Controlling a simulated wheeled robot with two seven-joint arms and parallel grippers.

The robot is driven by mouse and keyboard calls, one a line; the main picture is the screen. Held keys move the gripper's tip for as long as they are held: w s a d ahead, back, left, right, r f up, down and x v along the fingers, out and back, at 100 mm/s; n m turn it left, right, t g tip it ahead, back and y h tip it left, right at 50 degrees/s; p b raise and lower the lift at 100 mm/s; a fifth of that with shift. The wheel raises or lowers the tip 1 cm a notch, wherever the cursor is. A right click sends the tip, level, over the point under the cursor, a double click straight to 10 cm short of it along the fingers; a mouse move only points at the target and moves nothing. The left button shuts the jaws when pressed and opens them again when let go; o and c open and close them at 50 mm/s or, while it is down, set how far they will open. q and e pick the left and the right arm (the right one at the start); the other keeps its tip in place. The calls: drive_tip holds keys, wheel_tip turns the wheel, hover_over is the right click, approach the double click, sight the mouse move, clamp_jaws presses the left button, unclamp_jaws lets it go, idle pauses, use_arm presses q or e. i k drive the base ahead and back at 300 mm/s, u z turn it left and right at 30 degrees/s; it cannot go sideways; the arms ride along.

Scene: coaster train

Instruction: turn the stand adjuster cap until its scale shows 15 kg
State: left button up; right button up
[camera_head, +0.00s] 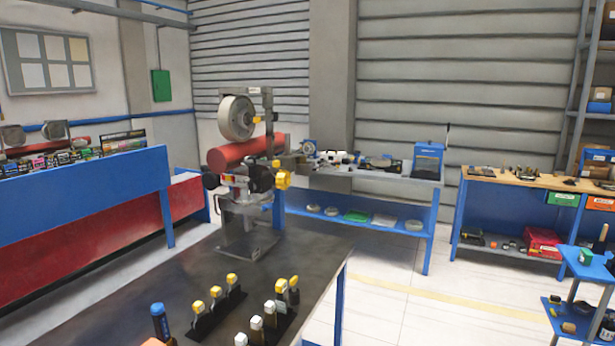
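A test stand (247,246) stands upright on the dark table, with a flat base plate and a grey upright frame. A grey wheel (237,118) sits near its top. A yellow knob-like part (282,178) sticks out on the right side of the stand at mid height; it looks like the adjuster cap, but I cannot be sure. A smaller yellow part (258,119) sits beside the wheel. No scale or kg marking is readable at this distance. Neither of my grippers shows in this view.
The dark table (150,275) holds racks with several yellow-topped pieces (217,291) and white-topped pieces (257,322) at the front, plus a blue-capped bottle (159,322). A blue workbench (385,209) stands behind. Pale floor (385,310) is open at right.

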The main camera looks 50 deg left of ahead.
sight(283, 178)
drive_tip(key=i, duration=2.9)
drive_tip(key=u, duration=2.5)
